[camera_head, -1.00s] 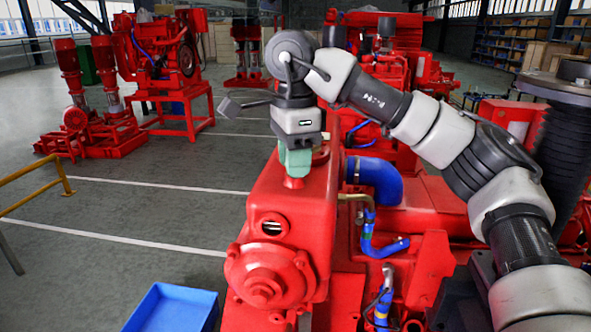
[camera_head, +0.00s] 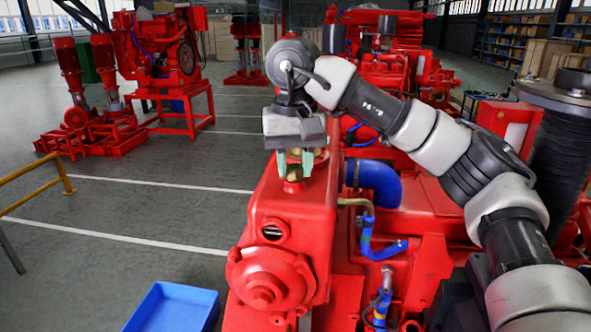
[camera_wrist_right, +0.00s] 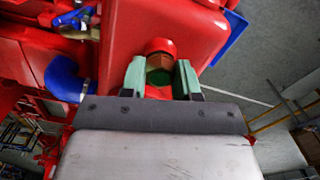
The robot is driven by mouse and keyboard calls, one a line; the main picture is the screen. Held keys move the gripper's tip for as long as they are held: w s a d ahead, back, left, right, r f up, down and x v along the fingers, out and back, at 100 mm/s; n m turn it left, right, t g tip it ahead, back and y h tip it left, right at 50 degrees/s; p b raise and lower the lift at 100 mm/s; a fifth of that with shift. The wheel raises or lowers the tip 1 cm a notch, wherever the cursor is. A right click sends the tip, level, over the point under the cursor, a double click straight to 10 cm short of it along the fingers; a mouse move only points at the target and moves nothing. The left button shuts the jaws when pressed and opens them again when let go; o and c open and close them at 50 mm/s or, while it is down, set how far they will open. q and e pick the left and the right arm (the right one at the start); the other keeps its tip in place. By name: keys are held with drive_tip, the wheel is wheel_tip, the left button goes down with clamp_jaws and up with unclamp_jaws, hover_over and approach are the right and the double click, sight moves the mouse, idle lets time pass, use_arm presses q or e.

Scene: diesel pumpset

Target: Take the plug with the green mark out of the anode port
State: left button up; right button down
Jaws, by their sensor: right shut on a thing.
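My right gripper (camera_head: 294,166) points down at the top of the red engine housing (camera_head: 292,210). Its two pale green fingers stand on either side of a brass-coloured hex plug (camera_wrist_right: 159,62) and are shut on it. A green mark (camera_wrist_right: 157,77) shows on the plug between the fingers in the right wrist view. The plug sits at a round red port (camera_wrist_right: 160,45) on the housing; the fingers partly hide it, and I cannot tell how deep it is seated. In the head view a little brass shows between the fingers. My left gripper is out of view.
A blue bin (camera_head: 172,308) stands on the floor at the lower left of the housing. A blue hose (camera_head: 375,180) and smaller blue-wrapped pipes (camera_head: 380,248) lie to the right. A yellow rail (camera_head: 40,183) stands far left. The floor to the left is open.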

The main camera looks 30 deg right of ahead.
sight(294, 166)
drive_tip(key=c, duration=1.3)
unclamp_jaws()
drive_tip(key=shift+c, duration=0.2)
drive_tip(key=c, duration=0.5)
drive_tip(key=shift+r+p, duration=0.85)
drive_tip(key=shift+p, duration=0.1)
drive_tip(key=shift+r+p, duration=2.4)
drive_tip(key=shift+p, duration=0.1)
